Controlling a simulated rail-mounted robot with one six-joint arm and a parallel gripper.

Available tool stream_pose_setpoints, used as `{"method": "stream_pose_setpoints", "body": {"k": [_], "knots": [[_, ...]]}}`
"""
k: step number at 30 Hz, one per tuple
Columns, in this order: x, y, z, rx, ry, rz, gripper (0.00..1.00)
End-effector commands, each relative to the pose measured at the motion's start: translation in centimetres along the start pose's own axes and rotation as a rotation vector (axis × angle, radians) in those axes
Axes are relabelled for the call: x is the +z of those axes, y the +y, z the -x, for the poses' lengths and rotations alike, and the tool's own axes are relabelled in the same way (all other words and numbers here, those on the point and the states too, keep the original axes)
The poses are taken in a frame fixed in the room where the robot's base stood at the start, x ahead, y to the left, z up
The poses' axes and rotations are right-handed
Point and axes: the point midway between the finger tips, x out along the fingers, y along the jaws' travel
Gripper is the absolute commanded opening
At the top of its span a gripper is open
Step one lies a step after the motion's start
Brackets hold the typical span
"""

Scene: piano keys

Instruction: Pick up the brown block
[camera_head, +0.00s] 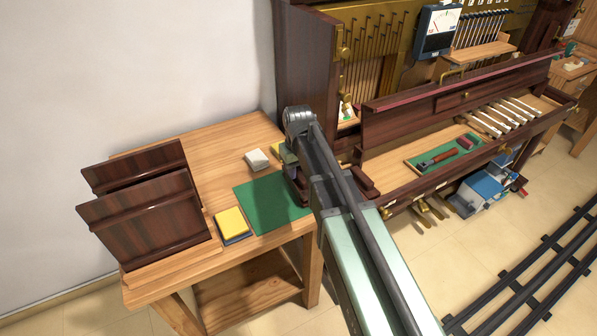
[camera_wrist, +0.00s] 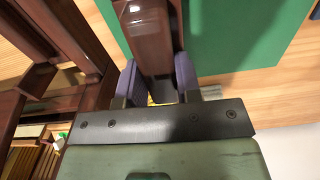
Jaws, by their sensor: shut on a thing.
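The brown block (camera_wrist: 150,40) is glossy and dark reddish brown. In the wrist view it sits between the two purple-grey finger pads of my gripper (camera_wrist: 155,82), which is shut on it. In the head view my gripper (camera_head: 291,168) is over the right edge of the wooden side table, and a dark part of the block (camera_head: 298,189) shows beside the green mat (camera_head: 268,204). My arm hides much of it there. I cannot tell whether the block touches the table.
The table (camera_head: 205,160) also holds a pale block (camera_head: 256,160), a yellow sponge-like block (camera_head: 230,222) and dark wooden panels (camera_head: 145,215). The opened piano (camera_head: 430,120) stands close on the right, with a tool on a green tray (camera_head: 445,155). Dark rails (camera_head: 535,275) cross the floor.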

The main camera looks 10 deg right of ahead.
Motion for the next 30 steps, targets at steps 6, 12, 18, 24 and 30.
{"method": "stream_pose_setpoints", "body": {"k": [6, 12, 18, 24, 30], "knots": [[0.0, 0.0, 4.3, 0.0, 0.0, 0.0, 0.01], [0.0, 0.0, 11.4, 0.0, 0.0, 0.0, 0.01], [0.0, 0.0, 17.6, 0.0, 0.0, 0.0, 0.01], [0.0, 0.0, 19.6, 0.0, 0.0, 0.0, 0.01], [0.0, 0.0, 19.4, 0.0, 0.0, 0.0, 0.01]]}}
